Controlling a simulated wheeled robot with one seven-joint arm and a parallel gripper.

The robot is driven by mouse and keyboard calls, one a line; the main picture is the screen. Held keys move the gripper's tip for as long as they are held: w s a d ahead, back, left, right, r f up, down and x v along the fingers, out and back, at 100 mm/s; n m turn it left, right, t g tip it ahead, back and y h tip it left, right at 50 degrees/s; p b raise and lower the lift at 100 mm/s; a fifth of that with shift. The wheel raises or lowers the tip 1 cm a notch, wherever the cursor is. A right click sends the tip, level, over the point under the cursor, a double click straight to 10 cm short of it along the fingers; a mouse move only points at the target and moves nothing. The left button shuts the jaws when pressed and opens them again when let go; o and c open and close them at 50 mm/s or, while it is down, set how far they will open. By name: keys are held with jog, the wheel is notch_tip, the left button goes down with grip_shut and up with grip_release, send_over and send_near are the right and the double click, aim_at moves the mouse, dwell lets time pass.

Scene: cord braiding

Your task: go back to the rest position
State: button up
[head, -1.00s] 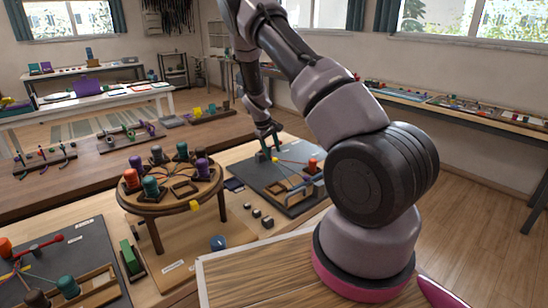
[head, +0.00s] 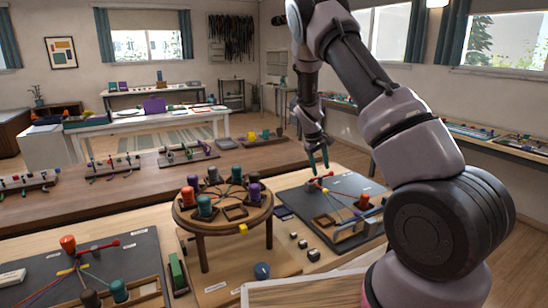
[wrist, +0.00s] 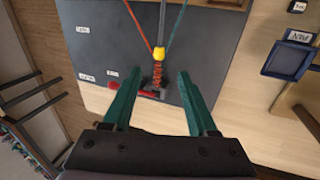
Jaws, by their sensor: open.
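My gripper (head: 319,165) is open above the back part of the right dark board (head: 372,184). In the wrist view its two teal fingers (wrist: 154,78) are spread wide, with nothing between their tips. Below them, on the board, a short orange-red braided piece (wrist: 158,73) with a yellow tie (wrist: 159,53) lies beside a red-handled clamp (wrist: 147,93). Orange, grey and green cords fan out from the tie. In the head view the red-handled clamp (head: 321,179) shows just under my fingertips, apart from them.
A round braiding stand (head: 185,224) with several coloured bobbins stands left of the right board. Another dark board (head: 35,272) with cords lies at the front left. Small dark blocks (head: 303,243) lie between the stand and the right board. A long brown table (head: 120,188) is behind.

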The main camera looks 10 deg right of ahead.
jog(key=s+a+r+m+t+y, duration=0.1)
jog(key=s+a+r+m+y, duration=0.15)
jog(key=s+r, duration=0.75)
jog(key=s+a+r+m+t+y, duration=0.1)
jog(key=s+r+m+t+y, duration=0.3)
jog(key=r, duration=1.1)
jog(key=s+a+r, duration=0.1)
jog(key=s+r, duration=0.1)
jog(key=s, duration=0.5)
jog(key=s+a+r+m, duration=0.1)
jog(key=s+r, duration=0.2)
jog(key=s, duration=0.5)
jog(key=s+a+r+t+h, duration=0.1)
jog(key=s+r, duration=0.2)
jog(key=s, duration=0.4)
jog(key=shift+s+a+r, duration=0.25)
jog(key=shift+s+a, duration=0.05)
jog(key=shift+a, duration=0.1)
